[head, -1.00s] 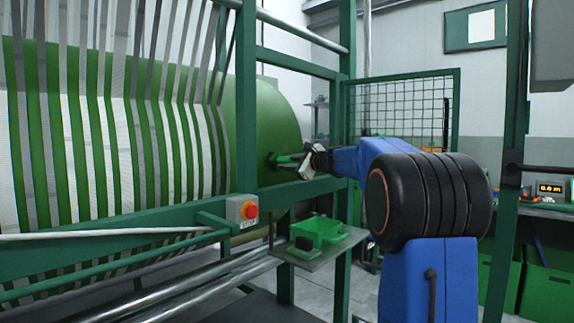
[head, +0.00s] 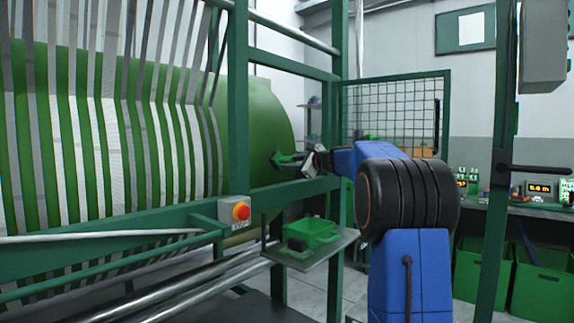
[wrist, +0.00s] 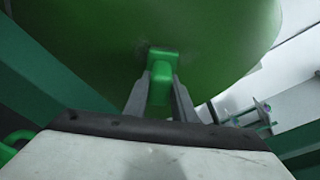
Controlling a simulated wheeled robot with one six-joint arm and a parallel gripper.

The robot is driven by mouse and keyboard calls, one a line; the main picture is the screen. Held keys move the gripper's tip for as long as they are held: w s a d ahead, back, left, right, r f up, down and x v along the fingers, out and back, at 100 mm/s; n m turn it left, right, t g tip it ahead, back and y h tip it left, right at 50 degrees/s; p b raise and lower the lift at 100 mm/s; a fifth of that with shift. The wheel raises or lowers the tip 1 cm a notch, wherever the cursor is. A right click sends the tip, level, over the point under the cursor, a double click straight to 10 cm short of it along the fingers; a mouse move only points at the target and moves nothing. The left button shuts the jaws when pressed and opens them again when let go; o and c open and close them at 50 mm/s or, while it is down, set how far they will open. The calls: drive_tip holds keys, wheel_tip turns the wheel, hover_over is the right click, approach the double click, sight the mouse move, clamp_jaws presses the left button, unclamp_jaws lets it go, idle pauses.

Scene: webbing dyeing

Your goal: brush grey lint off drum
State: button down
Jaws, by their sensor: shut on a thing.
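The large green drum (head: 262,115) fills the left of the head view, with grey and white webbing strips running over it. Its bare right end shows. My gripper (head: 288,159) is shut on a green brush (head: 278,158) in front of this bare part. In the wrist view my gripper (wrist: 160,98) has one grey finger on each side of the green brush (wrist: 160,72). The brush head is at the drum's surface (wrist: 215,45) and looks to be touching it. A faint dark patch shows beside the brush head; I cannot tell if it is grey lint.
A green frame post (head: 239,100) and rail stand close to the drum. A red stop button (head: 240,211) sits on the frame. A mesh guard (head: 395,112) stands behind.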

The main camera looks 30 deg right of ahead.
drive_tip(key=shift+w+d+r, duration=0.8)
drive_tip(key=shift+d+r, duration=0.2)
drive_tip(key=shift+d, duration=1.05)
drive_tip(key=shift+s+a, duration=0.6)
drive_tip(key=shift+a, duration=1.1)
drive_tip(key=shift+s+a, duration=0.6)
drive_tip(key=shift+a, duration=1.05)
drive_tip(key=shift+s+a, duration=0.6)
drive_tip(key=shift+a, duration=1.1)
drive_tip(key=w+d+r, duration=0.2)
drive_tip(key=w+d, duration=0.1)
drive_tip(key=d, duration=0.7)
drive_tip(key=shift+w, duration=0.35)
drive_tip(key=shift+d+f+v, duration=0.15)
drive_tip(key=shift+v, duration=1.3)
drive_tip(key=shift+d+f+v, duration=0.15)
drive_tip(key=shift+v, duration=1.35)
